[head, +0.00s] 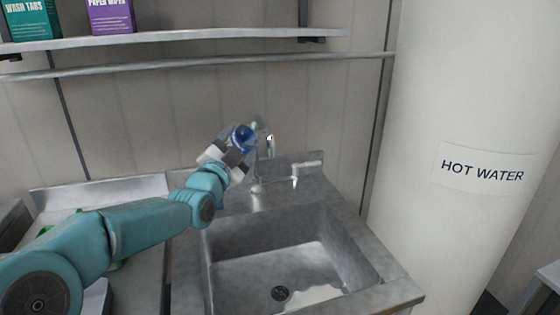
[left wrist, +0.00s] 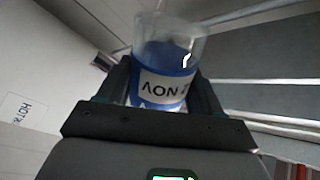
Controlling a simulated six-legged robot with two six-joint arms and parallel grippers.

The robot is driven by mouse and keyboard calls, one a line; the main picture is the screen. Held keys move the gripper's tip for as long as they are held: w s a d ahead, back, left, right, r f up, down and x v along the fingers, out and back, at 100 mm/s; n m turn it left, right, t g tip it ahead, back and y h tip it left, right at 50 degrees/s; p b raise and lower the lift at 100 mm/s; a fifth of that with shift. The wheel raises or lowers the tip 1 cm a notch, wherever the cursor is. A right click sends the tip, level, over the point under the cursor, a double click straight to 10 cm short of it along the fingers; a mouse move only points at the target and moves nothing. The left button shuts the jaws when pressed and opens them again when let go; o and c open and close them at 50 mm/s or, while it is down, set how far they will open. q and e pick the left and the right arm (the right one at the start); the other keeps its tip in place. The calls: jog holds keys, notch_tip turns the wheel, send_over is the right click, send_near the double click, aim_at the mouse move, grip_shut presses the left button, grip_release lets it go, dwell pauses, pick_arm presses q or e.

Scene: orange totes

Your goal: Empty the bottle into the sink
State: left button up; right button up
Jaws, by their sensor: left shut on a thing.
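My left gripper (head: 236,153) is shut on a blue bottle (head: 243,138), held up behind the sink's back left corner, near the wall. In the left wrist view the bottle (left wrist: 165,60) sits between the two fingers. It has a clear end, a blue body and a white label whose letters look upside down. The bottle looks tilted, but I cannot tell whether anything flows from it. The steel sink (head: 225,262) is below and to the right of the gripper. A pale wet-looking patch (head: 315,294) lies beside its drain (head: 280,293). My right gripper is out of view.
A tap (head: 257,180) and a lever (head: 308,164) stand at the sink's back edge. A white HOT WATER tank (head: 455,110) stands at the right. A shelf (head: 180,39) with a green box (head: 30,20) and a purple box (head: 110,15) and a rail (head: 180,66) run above.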

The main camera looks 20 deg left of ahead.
pick_arm(q)
jog(key=shift+d+r+n, duration=0.3)
jog(key=shift+r+n, duration=0.6)
jog(key=shift+s+d+f+n+g+y+b, duration=0.15)
jog(key=shift+n+g+y+b, duration=0.2)
jog(key=shift+n, duration=0.45)
jog(key=f+n+b, duration=0.1)
jog(key=f, duration=0.1)
jog(key=f+n+b, duration=0.1)
jog(key=f+b, duration=0.1)
jog(key=a+f+n+b, duration=0.1)
jog(key=f, duration=0.1)
jog(key=shift+w+g+y+b, duration=0.3)
jog(key=shift+g+y+b, duration=0.05)
jog(key=shift+b, duration=0.05)
jog(key=n, duration=0.2)
jog(key=f+n+g, duration=0.1)
jog(key=n, duration=0.1)
jog(key=shift+s+a, duration=0.15)
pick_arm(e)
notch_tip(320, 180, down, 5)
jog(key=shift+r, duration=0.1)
